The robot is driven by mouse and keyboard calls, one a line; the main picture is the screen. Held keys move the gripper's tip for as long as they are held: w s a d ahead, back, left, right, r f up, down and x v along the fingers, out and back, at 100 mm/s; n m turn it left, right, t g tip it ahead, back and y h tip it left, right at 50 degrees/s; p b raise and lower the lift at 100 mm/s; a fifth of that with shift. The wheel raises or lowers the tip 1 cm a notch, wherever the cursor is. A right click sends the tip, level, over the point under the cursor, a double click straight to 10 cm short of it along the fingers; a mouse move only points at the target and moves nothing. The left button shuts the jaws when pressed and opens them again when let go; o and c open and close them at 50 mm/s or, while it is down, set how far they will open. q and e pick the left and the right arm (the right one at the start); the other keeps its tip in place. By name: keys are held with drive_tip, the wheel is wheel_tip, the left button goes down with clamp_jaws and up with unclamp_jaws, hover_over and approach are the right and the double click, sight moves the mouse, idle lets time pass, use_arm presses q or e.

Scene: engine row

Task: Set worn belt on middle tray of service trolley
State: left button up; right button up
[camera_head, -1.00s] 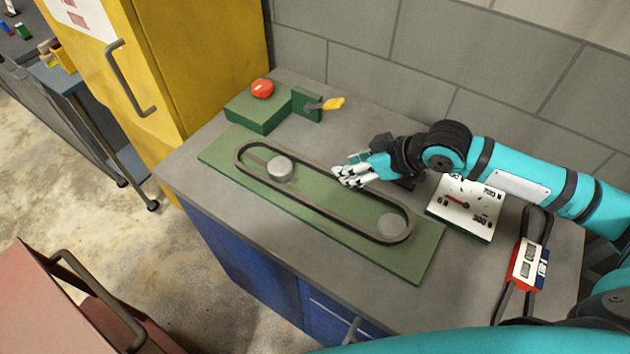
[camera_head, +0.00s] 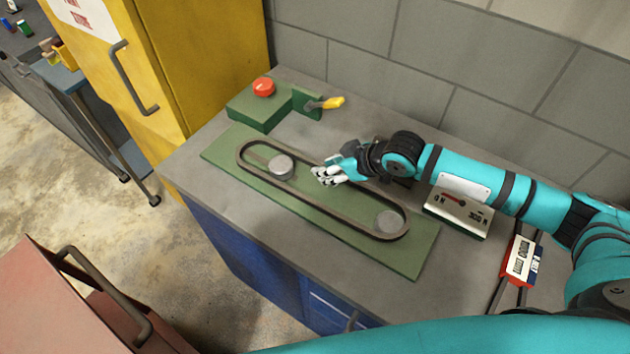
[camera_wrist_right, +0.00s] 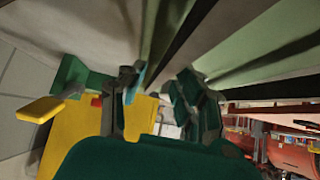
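The worn belt (camera_head: 322,211), a dark loop, lies around two round grey pulleys (camera_head: 281,167) on a green plate (camera_head: 410,262) on the bench. My right gripper (camera_head: 326,175) is above the inner space between the pulleys, close to the belt's far run. In the right wrist view its two dark fingers (camera_wrist_right: 163,100) stand apart, with nothing visible held between them. A dark band, probably the belt, crosses above them. Whether a finger touches the belt cannot be told. My left gripper is out of view. A blue-grey trolley (camera_head: 62,77) is partly visible at far left; its trays are largely hidden.
A green block with a red button (camera_head: 263,87) and a yellow-handled lever (camera_head: 333,103) stand behind the plate. A yellow cabinet (camera_head: 215,60) and red handled unit (camera_head: 50,310) flank open floor.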

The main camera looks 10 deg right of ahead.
clamp_jaws()
drive_tip(key=shift+r, duration=0.45)
wheel_tip(320, 180, up, 2)
drive_tip(key=shift+w+r+b, duration=0.1)
drive_tip(key=shift+b, duration=0.55)
drive_tip(key=s+a+b, duration=0.1)
drive_tip(key=s, duration=0.4)
drive_tip(key=s+a+r+b, duration=0.1)
drive_tip(key=s, duration=0.3)
drive_tip(key=s+a+b, duration=0.1)
drive_tip(key=s+a, duration=0.1)
drive_tip(key=s, duration=0.3)
drive_tip(key=shift+s+r, duration=0.35)
drive_tip(key=shift+r, duration=0.05)
drive_tip(key=shift+s+a+r, duration=0.1)
drive_tip(key=shift+s+a, duration=0.05)
drive_tip(key=shift+s, duration=0.3)
